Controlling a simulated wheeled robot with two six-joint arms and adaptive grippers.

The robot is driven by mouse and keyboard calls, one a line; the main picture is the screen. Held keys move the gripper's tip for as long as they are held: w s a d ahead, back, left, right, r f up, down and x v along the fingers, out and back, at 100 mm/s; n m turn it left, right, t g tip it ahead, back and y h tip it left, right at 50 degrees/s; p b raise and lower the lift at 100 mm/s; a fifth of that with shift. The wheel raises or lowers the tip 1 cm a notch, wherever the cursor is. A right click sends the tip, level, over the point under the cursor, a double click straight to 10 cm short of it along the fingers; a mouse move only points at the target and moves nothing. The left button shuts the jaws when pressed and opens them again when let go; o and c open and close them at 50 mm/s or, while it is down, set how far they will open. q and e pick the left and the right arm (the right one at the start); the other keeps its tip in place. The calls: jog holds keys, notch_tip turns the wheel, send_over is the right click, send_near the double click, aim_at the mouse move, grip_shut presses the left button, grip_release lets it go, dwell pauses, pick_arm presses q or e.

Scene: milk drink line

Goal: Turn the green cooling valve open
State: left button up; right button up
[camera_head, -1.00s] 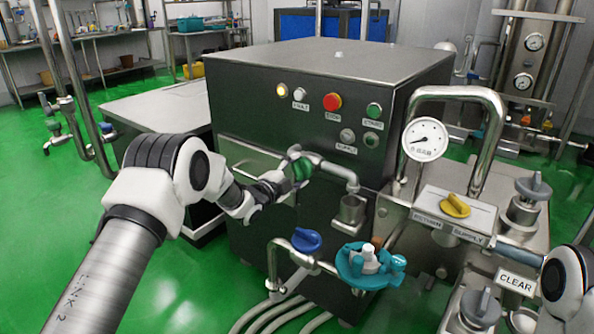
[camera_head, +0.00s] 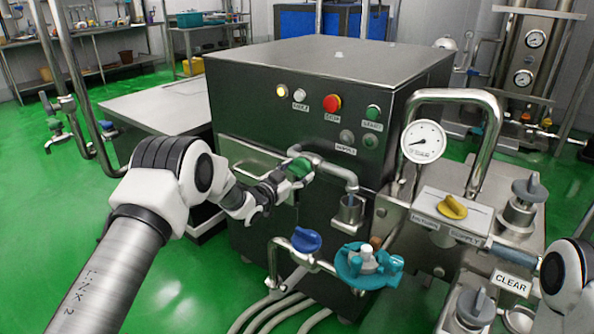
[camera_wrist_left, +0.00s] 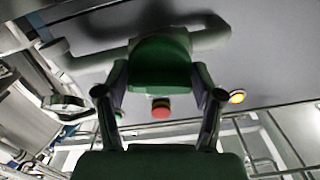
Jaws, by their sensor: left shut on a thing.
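The green cooling valve handle (camera_head: 300,167) sits on a steel pipe at the front of the dark steel machine. In the left wrist view the green handle (camera_wrist_left: 160,65) lies between the two fingers. My left gripper (camera_head: 287,176) reaches it from the left and is shut on it; the left wrist view shows a finger on each side (camera_wrist_left: 160,95). The fingers partly cover the handle in the head view. My right gripper is out of view; only part of my right arm shows at the right edge.
A blue valve (camera_head: 306,240) and a teal fitting (camera_head: 368,262) stand below and right of the green valve. The pipe bends down over a small steel cup (camera_head: 349,213). A red button (camera_head: 332,103) and a gauge (camera_head: 423,141) are to the right. Green floor is clear at lower left.

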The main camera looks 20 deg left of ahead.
pick_arm(q)
jog(key=shift+n, duration=1.4)
jog(key=o, duration=1)
jog(key=shift+s, duration=0.1)
jog(key=v, duration=1.1)
jog(key=shift+s+a, duration=0.1)
jog(key=shift+s, duration=0.3)
